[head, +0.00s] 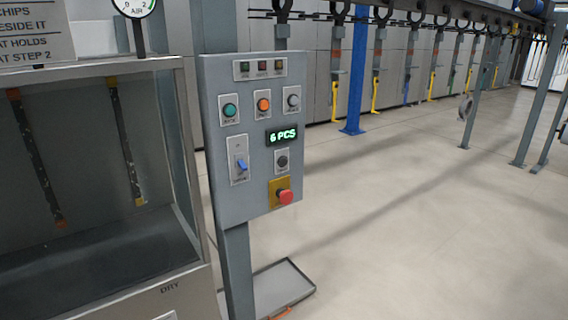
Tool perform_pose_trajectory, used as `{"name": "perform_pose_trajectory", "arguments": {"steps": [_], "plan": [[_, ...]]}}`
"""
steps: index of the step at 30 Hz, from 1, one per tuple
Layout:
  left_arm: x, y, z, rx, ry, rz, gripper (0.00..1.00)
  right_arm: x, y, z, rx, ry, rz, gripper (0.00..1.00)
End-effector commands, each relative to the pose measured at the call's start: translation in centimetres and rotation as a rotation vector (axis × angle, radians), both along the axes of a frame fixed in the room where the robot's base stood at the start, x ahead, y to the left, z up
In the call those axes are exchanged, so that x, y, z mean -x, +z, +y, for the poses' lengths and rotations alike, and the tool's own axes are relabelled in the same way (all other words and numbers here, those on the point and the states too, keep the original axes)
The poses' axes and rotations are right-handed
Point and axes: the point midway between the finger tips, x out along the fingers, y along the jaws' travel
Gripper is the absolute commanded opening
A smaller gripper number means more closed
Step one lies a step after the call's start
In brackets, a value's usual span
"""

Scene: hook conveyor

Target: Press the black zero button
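The grey control panel (215,150) stands upright on a post left of the picture's middle. A black round button (282,161) on a light plate sits low on its right side, directly under a small display (282,135) lit with "6 PCS". Its label is too small to read. Below it is a red mushroom button (285,197) on a yellow plate. Above are a green button (230,110), an orange button (264,104) and a grey-white button (293,100). A blue-handled switch (242,164) is at left. Neither of my grippers is in view; nothing covers the panel.
A metal cabinet (150,295) marked "DRY" stands close at left, with a sign and gauge (134,7) above. An overhead conveyor (440,12) carries hanging hooks. A blue post (355,75) stands behind. A tray (290,283) lies below the panel. The floor at right is clear.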

Motion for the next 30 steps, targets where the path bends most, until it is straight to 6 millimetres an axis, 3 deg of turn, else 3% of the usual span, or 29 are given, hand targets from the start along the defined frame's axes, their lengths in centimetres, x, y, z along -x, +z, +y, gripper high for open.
{"name": "perform_pose_trajectory", "arguments": {"steps": [2,16,30], "plan": [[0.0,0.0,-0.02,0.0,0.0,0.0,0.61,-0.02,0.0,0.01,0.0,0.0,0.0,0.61],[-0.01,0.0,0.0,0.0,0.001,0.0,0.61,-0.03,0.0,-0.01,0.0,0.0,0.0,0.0],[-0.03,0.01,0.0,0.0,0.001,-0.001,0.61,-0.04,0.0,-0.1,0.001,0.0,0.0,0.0]]}}
